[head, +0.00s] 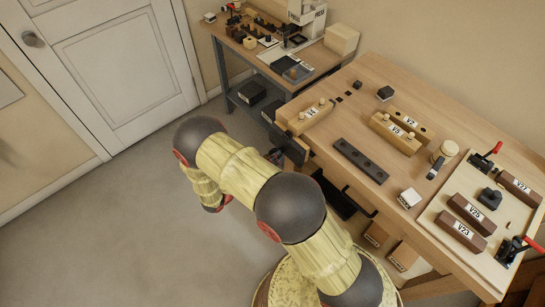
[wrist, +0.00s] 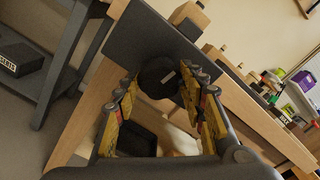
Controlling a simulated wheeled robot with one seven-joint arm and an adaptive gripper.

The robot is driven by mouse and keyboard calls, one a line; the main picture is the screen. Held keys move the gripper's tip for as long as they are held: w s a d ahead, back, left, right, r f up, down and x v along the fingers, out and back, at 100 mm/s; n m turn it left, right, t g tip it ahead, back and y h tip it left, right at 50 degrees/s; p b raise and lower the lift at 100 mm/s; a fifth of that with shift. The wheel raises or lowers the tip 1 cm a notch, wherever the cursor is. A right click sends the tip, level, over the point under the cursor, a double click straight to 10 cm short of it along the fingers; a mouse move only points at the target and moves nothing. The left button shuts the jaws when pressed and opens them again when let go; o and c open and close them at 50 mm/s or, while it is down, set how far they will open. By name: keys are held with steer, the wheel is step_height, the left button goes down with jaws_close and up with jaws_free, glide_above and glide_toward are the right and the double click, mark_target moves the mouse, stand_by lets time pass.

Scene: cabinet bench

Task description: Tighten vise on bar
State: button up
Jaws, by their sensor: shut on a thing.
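A dark vise (head: 291,147) is on the left front edge of the wooden bench. Its broad dark jaw plate (wrist: 150,35) and a round dark hub (wrist: 158,78) show in the wrist view. My gripper (wrist: 160,88) is shut on the hub, with one yellow finger on each side. In the head view my arm mostly hides the gripper. A light wooden bar with a white label (head: 311,116) lies along the bench edge just behind the vise. Its near end (wrist: 189,17) shows past the plate. I cannot tell whether the jaws touch it.
A black bar with holes (head: 360,160) and light wooden blocks (head: 397,133) lie on the bench. A board (head: 450,203) at right carries brown blocks and red-handled clamps. A second bench (head: 262,55) stands behind. The floor (head: 130,215) at left is clear.

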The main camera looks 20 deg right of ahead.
steer(key=shift+m, duration=1.1)
steer(key=shift+b, duration=0.3)
steer(key=shift+m+b, duration=0.75)
steer(key=shift+m, duration=1.25)
steer(key=shift+f, duration=0.1)
steer(key=shift+d+m+b, duration=0.1)
steer(key=shift+m+b, duration=0.85)
steer(key=shift+m, duration=1.05)
